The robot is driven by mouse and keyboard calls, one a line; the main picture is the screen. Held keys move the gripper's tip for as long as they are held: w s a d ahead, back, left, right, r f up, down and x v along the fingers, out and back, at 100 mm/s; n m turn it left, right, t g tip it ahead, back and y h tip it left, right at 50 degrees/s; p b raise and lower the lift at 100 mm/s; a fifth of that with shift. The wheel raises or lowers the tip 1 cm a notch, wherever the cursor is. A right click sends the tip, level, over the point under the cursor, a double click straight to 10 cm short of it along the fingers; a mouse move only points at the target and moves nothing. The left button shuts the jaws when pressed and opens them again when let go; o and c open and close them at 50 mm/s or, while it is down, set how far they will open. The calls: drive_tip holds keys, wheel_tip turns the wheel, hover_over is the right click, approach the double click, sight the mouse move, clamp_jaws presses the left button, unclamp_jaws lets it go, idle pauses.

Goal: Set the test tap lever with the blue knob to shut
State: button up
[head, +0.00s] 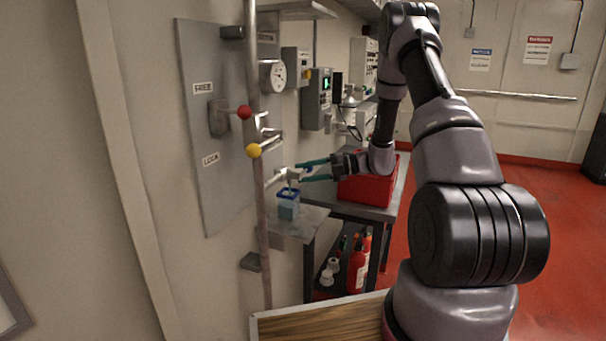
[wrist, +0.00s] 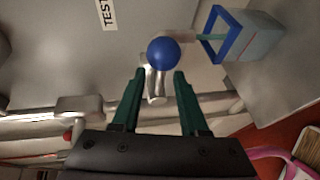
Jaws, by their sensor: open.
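The blue knob (wrist: 164,53) shows in the wrist view as a round ball on the end of a short metal lever (wrist: 157,90). My gripper (wrist: 159,74) is open, with its two green fingers on either side of the lever and the knob just beyond the fingertips. I cannot tell whether a finger touches the lever. In the head view my gripper (head: 301,172) is at the tap by the pipe, and I cannot make out the blue knob there. A label reading TEST (wrist: 106,12) is on the panel in the wrist view.
A blue-rimmed container (head: 288,206) stands on a small shelf under the tap, close to my gripper. Levers with a red knob (head: 244,112) and a yellow knob (head: 253,150) are above. A vertical pipe (head: 262,220) runs alongside. A red bin (head: 367,189) sits on the bench behind.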

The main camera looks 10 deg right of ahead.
drive_tip(key=shift+w+a, duration=0.1)
drive_tip(key=shift+a, duration=0.35)
clamp_jaws()
drive_tip(key=shift+f, duration=0.1)
idle(1.1)
